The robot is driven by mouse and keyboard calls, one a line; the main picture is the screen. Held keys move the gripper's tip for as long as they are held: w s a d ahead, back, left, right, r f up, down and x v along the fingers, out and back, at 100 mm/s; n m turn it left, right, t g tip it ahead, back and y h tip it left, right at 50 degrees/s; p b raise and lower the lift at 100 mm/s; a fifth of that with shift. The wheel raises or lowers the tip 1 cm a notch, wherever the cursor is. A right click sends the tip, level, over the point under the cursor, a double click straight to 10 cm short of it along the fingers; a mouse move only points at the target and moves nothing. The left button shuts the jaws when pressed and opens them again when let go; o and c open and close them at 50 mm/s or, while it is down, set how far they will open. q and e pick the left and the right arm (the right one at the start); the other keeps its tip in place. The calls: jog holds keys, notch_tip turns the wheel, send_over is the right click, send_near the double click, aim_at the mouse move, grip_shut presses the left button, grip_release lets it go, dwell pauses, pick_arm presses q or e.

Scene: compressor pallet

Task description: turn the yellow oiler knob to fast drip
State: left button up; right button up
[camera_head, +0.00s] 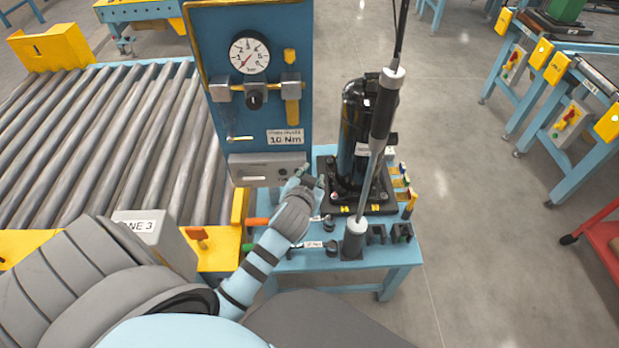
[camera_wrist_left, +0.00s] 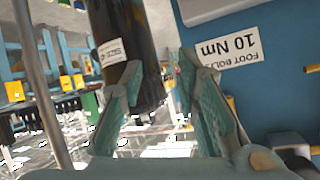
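A small yellow knob (camera_head: 290,56) is on the blue panel (camera_head: 215,60), to the right of the round gauge. Below it is a grey fitting with a yellow part hanging down (camera_head: 292,110); I cannot read any drip marks. My left gripper (camera_head: 312,182) is below the panel's "10 Nm" label, well below the knob and apart from it. In the left wrist view its two fingers are spread and empty (camera_wrist_left: 160,62), with the black compressor (camera_wrist_left: 140,30) behind them. My right gripper does not show in either view.
The black compressor (camera_head: 355,140) stands on the blue bench right of the panel. A hanging tool with a long shaft (camera_head: 383,105) is in front of it. A grey box (camera_head: 262,168) sits under the panel. Grey rollers (camera_head: 100,130) lie at left; open floor is at right.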

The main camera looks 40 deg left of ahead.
pick_arm(q)
notch_tip(320, 180, down, 6)
jog(key=s+g, duration=0.1)
jog(key=shift+s+d+f+m+h, duration=0.2)
jog(key=shift+s+d+m+h, duration=0.1)
jog(key=shift+s+d+m, duration=0.1)
